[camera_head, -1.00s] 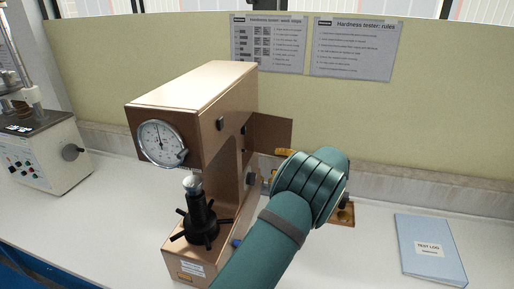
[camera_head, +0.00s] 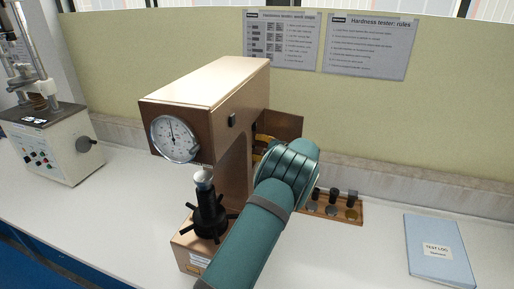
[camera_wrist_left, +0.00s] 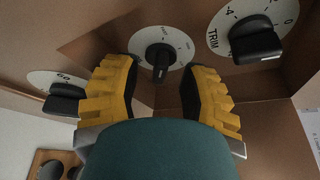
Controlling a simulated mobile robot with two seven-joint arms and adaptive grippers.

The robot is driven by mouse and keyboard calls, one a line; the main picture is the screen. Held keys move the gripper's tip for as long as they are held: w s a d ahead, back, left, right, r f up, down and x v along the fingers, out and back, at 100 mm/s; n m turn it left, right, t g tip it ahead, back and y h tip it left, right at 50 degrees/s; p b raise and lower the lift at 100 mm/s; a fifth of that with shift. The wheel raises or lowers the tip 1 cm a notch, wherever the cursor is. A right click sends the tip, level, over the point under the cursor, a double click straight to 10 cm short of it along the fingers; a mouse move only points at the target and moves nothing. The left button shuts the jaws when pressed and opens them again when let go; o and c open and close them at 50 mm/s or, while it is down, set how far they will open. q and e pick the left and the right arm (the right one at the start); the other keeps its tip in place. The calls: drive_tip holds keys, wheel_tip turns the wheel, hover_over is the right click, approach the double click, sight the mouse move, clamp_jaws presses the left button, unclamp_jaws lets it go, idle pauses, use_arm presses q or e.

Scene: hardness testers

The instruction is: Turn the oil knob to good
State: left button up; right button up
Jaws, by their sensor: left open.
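The brown hardness tester (camera_head: 205,85) stands on the bench, its round gauge (camera_head: 175,138) facing front. My left gripper (camera_head: 262,148) is at its right side, near an open brown flap (camera_head: 284,128); the arm hides much of that side. In the left wrist view the yellow fingers (camera_wrist_left: 158,88) are open, one on each side of a black knob (camera_wrist_left: 160,62) on a white round dial. Its lettering is too small to read, so I cannot confirm it is the oil knob. Contact is not clear. The right gripper is not in view.
In the wrist view a TRIM knob (camera_wrist_left: 257,45) is at upper right and another black knob (camera_wrist_left: 65,98) at left. A wooden rack (camera_head: 318,211) with several small pieces and a blue test log (camera_head: 437,235) lie right. Another machine (camera_head: 55,145) stands left.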

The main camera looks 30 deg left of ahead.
use_arm(q)
drive_tip(key=shift+a, duration=0.3)
drive_tip(key=shift+c, duration=0.4)
clamp_jaws()
